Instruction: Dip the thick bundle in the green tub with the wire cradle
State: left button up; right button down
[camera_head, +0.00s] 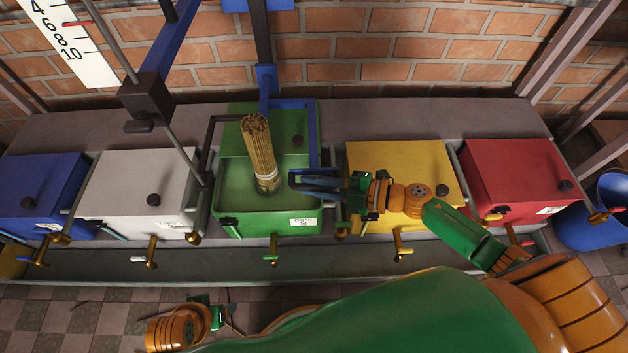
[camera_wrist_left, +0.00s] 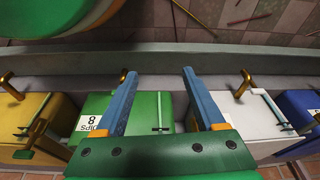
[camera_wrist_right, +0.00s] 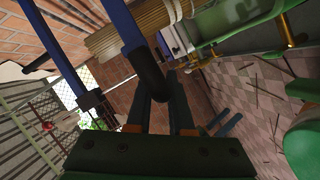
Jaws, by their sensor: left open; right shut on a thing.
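The green tub (camera_head: 230,217) stands in the middle of the row, its front part open and holding green liquid (camera_head: 238,185). The thick bundle (camera_head: 258,145) of tan sticks leans inside the tub outline, its pale-banded lower end at or over the liquid; I cannot tell how deep. It also shows in the right wrist view (camera_wrist_right: 130,35). The blue wire cradle (camera_head: 313,135) hangs from above along the tub's right side. My right gripper (camera_head: 292,180) is shut on the cradle's dark handle (camera_wrist_right: 149,75), right of the bundle. My left gripper (camera_wrist_left: 158,72) is open and empty, low in front of the tubs.
A white tub (camera_head: 120,190) and a blue tub (camera_head: 35,185) stand to the left; a yellow tub (camera_head: 400,160) and a red tub (camera_head: 510,165) to the right. Brass taps stick out along the front. A grey post with a dark block (camera_head: 147,100) stands left of the green tub.

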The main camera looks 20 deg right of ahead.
pick_arm(q)
jog(key=shift+w+b+v, duration=0.15)
jog(key=shift+b+v, duration=0.15)
jog(key=shift+v, duration=0.8)
jog(key=shift+w+b+v, duration=0.1)
jog(key=shift+b+v, duration=0.2)
jog(key=shift+v, duration=0.8)
pick_arm(e)
jog(key=shift+s+f, duration=0.1)
jog(key=shift+f, duration=1.1)
pick_arm(q)
jog(key=shift+d+r, duration=0.1)
pick_arm(e)
jog(key=c, duration=0.8)
grip_release()
jog(key=shift+f, duration=0.15)
pick_arm(q)
jog(key=p+x, duration=0.1)
jog(key=x, duration=0.2)
jog(key=shift+f+p, duration=0.3)
jog(key=shift+f, duration=0.15)
pick_arm(e)
jog(key=v, duration=0.7)
